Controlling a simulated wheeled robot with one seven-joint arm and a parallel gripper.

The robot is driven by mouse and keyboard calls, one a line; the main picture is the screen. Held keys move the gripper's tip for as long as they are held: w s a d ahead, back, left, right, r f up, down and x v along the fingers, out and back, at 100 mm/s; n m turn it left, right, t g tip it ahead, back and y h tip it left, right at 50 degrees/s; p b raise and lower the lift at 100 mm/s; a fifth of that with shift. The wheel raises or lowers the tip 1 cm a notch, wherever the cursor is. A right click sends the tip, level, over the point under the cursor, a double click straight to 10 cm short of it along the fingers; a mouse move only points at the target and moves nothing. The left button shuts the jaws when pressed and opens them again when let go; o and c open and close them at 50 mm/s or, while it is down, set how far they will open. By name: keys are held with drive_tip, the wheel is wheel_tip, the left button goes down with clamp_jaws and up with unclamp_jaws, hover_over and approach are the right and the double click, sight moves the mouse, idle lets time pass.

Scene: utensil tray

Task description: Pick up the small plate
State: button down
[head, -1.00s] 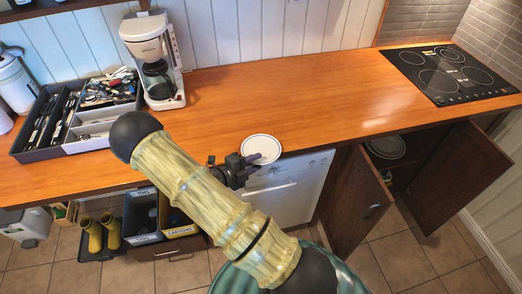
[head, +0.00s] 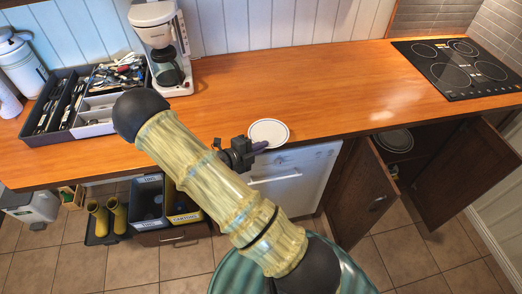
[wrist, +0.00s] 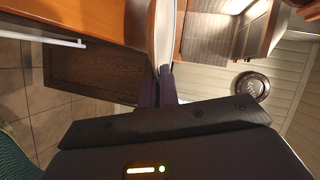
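The small plate (head: 268,131) is white with a thin dark ring and shows at the front edge of the wooden counter. My gripper (head: 260,146) reaches its near rim from the front. In the wrist view the plate (wrist: 166,28) shows nearly edge-on, and its rim meets the fingertips of my gripper (wrist: 160,72). The two dark purple fingers are close together with the rim between them. Whether the plate touches the counter or is slightly above it, I cannot tell.
The counter (head: 330,85) is clear around the plate. A coffee maker (head: 163,45) and utensil tray (head: 92,128) stand left, a cooktop (head: 455,68) right. Below, a cabinet door (head: 362,195) stands open beside the white dishwasher (head: 290,180); another plate (head: 394,140) lies inside.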

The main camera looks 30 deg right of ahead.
wheel_tip(320, 180, up, 7)
drive_tip(key=shift+r, duration=0.15)
